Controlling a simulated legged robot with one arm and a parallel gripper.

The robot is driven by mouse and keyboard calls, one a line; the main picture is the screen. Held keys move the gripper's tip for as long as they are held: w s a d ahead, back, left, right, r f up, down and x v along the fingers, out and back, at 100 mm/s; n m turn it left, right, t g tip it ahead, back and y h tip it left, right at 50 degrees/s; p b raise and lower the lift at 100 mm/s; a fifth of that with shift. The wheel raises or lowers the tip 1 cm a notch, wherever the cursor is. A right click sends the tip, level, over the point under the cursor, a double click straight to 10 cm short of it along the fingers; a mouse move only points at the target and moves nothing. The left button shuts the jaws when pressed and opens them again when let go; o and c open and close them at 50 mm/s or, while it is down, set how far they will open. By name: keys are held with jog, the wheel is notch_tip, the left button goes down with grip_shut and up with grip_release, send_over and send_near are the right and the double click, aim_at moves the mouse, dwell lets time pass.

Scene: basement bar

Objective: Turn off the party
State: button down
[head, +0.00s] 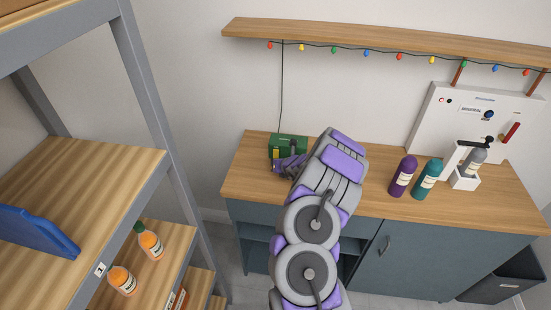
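A string of coloured lights (366,53) hangs along a wooden wall shelf (380,38). A thin dark cable (282,90) runs from it down to a small green box (290,140) on the counter. The box has a yellow part on its left front. My gripper (287,168) is at the front of the box, and my arm hides part of it. I cannot tell if they touch or if the fingers are open. A white panel (440,115) with a red handle and dark knob stands at the counter's back right.
The wooden counter (240,180) stands on blue-grey cabinets. Purple (403,176) and teal (427,180) bottles stand right of my arm, near a grey bottle (474,160) in a white holder. A metal-framed shelf (150,90) with orange bottles fills the left. A dark bin (505,280) is at lower right.

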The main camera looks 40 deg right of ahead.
jog(key=shift+w+d, duration=0.1)
dwell(0.6)
jog(key=shift+w+d+r+p, duration=0.1)
jog(key=shift+w+d+p, duration=0.1)
jog(key=shift+p, duration=0.25)
jog(key=shift+w+d, duration=0.15)
jog(key=shift+d, duration=0.05)
dwell(0.6)
dwell(0.3)
jog(key=shift+s+a+b, duration=0.5)
jog(key=shift+a, duration=0.1)
